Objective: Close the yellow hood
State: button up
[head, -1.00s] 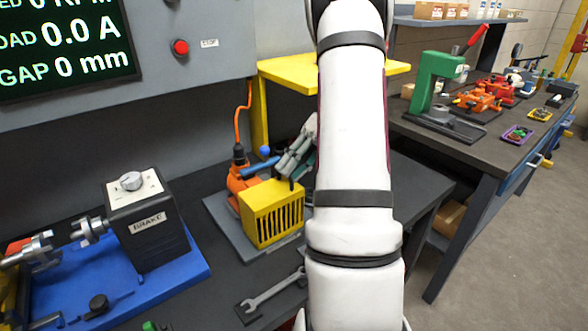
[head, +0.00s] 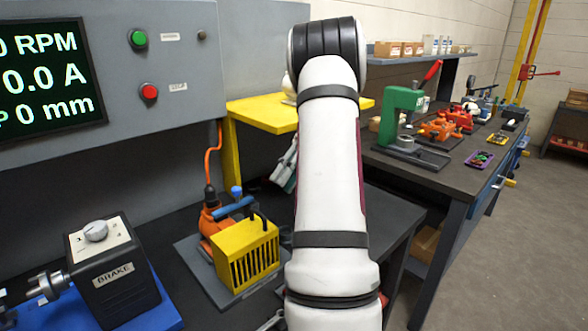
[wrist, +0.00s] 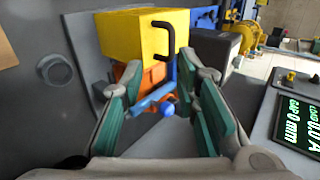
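The yellow hood (head: 247,255) is a box with a slotted front and a black handle on top. It stands on a grey plate beside an orange unit (head: 210,222) with a blue bar, which shows uncovered. In the wrist view, the hood (wrist: 140,38) is at the top, its black handle (wrist: 157,42) facing me. My gripper (wrist: 167,108) is open and empty, with green pads apart; the blue bar (wrist: 152,100) shows between the fingers, apparently beyond them. In the head view, my gripper (head: 284,166) is above and right of the hood, partly hidden by my arm.
A yellow bracket (head: 255,113) rises behind the hood. A control panel (head: 180,60) hangs at the left over a brake unit (head: 112,275). An orange cable (head: 211,155) runs down to the orange unit. A second bench (head: 440,165) with tools stands at the right.

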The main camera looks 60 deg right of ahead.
jog(key=shift+v, duration=1.65)
jog(key=w+a+r+n+g+h, duration=0.15)
jog(key=a+r, duration=0.25)
jog(key=a, duration=0.8)
jog(key=w+a+r+g+h, duration=0.1)
jog(key=a+r+h, duration=0.2)
jog(key=a, duration=0.8)
jog(key=s+a+f+n+t+h, duration=0.1)
jog(key=s+a+f+t+h, duration=0.1)
jog(key=s+a, duration=0.3)
jog(key=s+a+f+n+t+h, duration=0.1)
jog(key=s+a+f+t+h, duration=0.1)
jog(key=s+a, duration=0.4)
jog(key=a+h, duration=0.1)
jog(key=a, duration=0.3)
jog(key=shift+a, duration=0.4)
jog(key=shift+r, duration=0.1)
